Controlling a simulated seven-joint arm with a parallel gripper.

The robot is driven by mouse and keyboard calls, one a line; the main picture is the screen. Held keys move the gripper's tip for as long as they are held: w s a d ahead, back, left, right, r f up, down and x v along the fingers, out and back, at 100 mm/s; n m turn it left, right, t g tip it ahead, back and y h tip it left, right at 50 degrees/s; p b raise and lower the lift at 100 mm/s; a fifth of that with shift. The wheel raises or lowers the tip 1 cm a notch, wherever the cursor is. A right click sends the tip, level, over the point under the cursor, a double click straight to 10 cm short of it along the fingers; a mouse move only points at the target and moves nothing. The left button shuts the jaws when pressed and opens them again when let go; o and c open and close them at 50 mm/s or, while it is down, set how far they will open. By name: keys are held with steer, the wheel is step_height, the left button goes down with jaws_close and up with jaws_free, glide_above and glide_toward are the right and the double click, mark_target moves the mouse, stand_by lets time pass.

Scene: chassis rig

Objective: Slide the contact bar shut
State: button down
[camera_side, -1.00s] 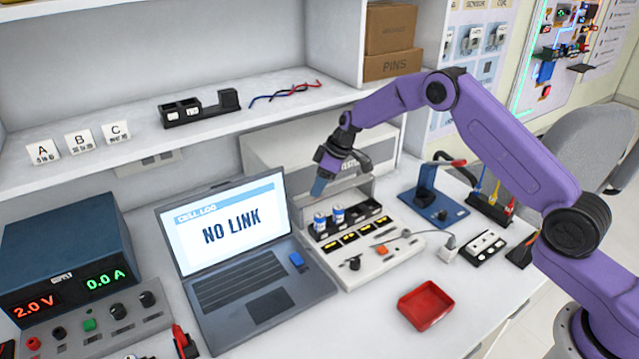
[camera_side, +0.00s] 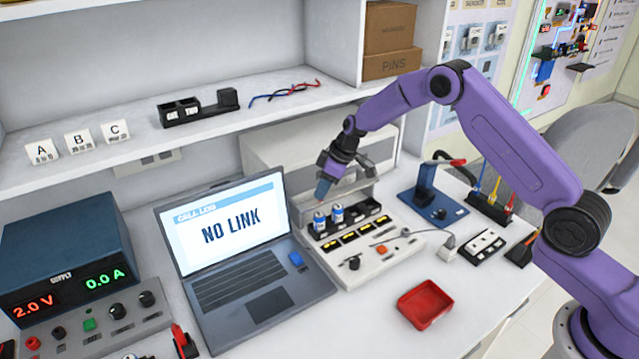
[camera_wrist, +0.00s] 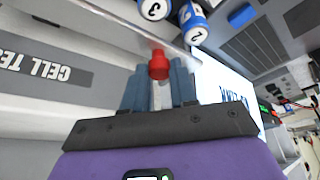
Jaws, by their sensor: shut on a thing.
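The contact bar (camera_side: 355,191) is a pale grey strip behind the row of cell slots on the tester. It also shows in the wrist view (camera_wrist: 105,18), with a red knob (camera_wrist: 159,66) at its edge. My gripper (camera_side: 322,190) is at the bar, and in the wrist view its blue fingers (camera_wrist: 159,82) are shut around the knob. Two blue-and-white cells, one (camera_side: 319,221) beside the other (camera_side: 337,214), stand upright in the left slots, in front of the bar. They read 3 and 2 in the wrist view. The knob is hidden in the side view.
An open laptop (camera_side: 265,285) showing NO LINK stands left of the tester (camera_side: 375,265). A red tray (camera_side: 425,304) lies in front, and a blue stand (camera_side: 432,205) is to the right. A shelf (camera_side: 130,135) runs behind.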

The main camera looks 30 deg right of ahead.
steer(key=shift+s, duration=2.15)
steer(key=c, duration=0.9)
jaws_free()
steer(key=shift+s, duration=0.1)
steer(key=v, duration=1.7)
steer(key=shift+r, duration=0.2)
